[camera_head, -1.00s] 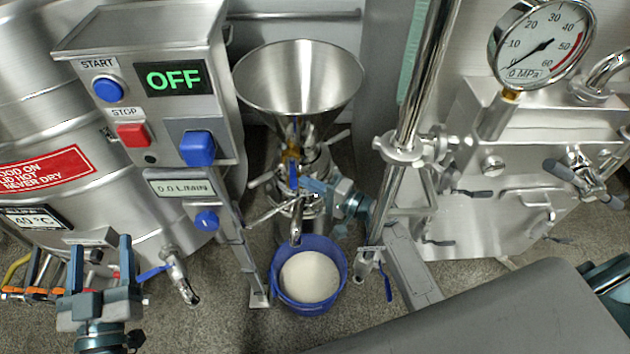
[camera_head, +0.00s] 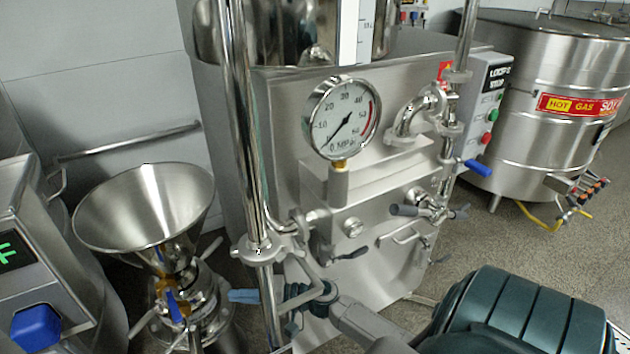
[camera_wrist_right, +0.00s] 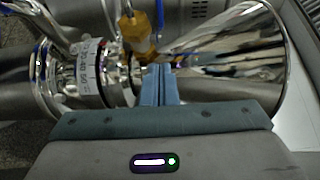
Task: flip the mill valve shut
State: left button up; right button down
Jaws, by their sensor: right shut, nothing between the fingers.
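The colloid mill stands at the left of the head view under a steel funnel (camera_head: 146,208). Below the funnel is a brass valve body (camera_head: 164,288) with a blue lever (camera_head: 174,307) that hangs downward. My right gripper (camera_head: 234,296) is just right of the lever, apart from it in the head view, with its fingers shut and empty. In the right wrist view, the shut blue fingertips (camera_wrist_right: 157,72) point at the mill close to the brass body (camera_wrist_right: 136,36). I cannot tell whether they touch it. My left gripper is out of view.
A control box with a blue knob (camera_head: 36,328) stands left of the mill. A steel pole (camera_head: 242,150) rises close to my right gripper. A steel machine with a pressure gauge (camera_head: 341,117) stands behind my right arm.

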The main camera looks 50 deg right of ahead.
jog(key=s+d+f+g+h+p, duration=0.2)
jog(key=s+d+f+h+p, duration=0.2)
jog(key=s+f+p, duration=0.3)
jog(key=s+d+f+n+g+h+p, duration=0.1)
jog(key=s+d+f+g+h+p, duration=0.2)
jog(key=f+p, duration=0.6)
jog(key=s+d+f+h, duration=0.2)
jog(key=s+d, duration=0.1)
jog(key=s, duration=0.1)
jog(key=shift+d+n+g, duration=0.2)
jog(key=shift+n+g, duration=0.1)
